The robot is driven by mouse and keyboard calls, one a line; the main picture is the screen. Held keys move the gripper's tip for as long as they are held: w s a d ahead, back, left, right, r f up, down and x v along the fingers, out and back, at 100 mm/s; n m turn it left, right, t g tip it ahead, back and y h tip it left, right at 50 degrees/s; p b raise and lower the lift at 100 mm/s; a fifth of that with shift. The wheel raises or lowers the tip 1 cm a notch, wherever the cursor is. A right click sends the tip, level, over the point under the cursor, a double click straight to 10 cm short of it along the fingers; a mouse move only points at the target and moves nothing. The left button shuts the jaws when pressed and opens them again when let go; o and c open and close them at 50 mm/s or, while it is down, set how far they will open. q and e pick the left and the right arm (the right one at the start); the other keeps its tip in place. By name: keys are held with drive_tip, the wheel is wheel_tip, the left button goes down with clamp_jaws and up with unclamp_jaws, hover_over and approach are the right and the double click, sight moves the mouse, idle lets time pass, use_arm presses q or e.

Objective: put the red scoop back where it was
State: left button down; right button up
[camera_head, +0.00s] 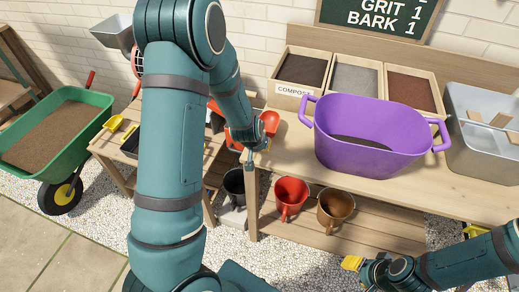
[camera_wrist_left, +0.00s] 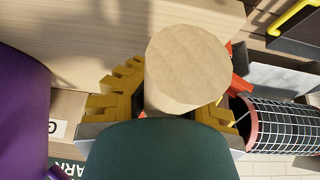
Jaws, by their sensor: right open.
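The red scoop (camera_head: 270,122) shows as a red piece at the left end of the potting bench, just past my left wrist. In the left wrist view a round pale wooden handle end (camera_wrist_left: 187,68) stands between the yellow jaws of my left gripper (camera_wrist_left: 170,105), with red parts (camera_wrist_left: 240,72) behind it. The jaws look closed around this handle; the contact itself is hidden by the handle end. In the head view my arm covers most of this gripper. My right gripper (camera_head: 353,263) is open and empty, low in front of the bench.
A purple tub (camera_head: 345,160) stands on the bench before the compost, grit and bark bins (camera_head: 355,82). A grey container (camera_head: 480,150) is at right. Red and brown pots (camera_head: 335,207) sit on the lower shelf. A green wheelbarrow (camera_head: 90,140) and yellow scoop (camera_head: 114,122) are left.

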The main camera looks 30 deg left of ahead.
use_arm(q)
drive_tip(key=shift+w+f, duration=0.1)
drive_tip(key=shift+f, duration=0.6)
drive_tip(key=shift+r, duration=0.1)
drive_tip(key=c, duration=1.6)
unclamp_jaws()
drive_tip(key=shift+f, duration=0.25)
drive_tip(key=shift+c, duration=0.2)
drive_tip(key=o, duration=0.5)
drive_tip(key=shift+r, duration=0.1)
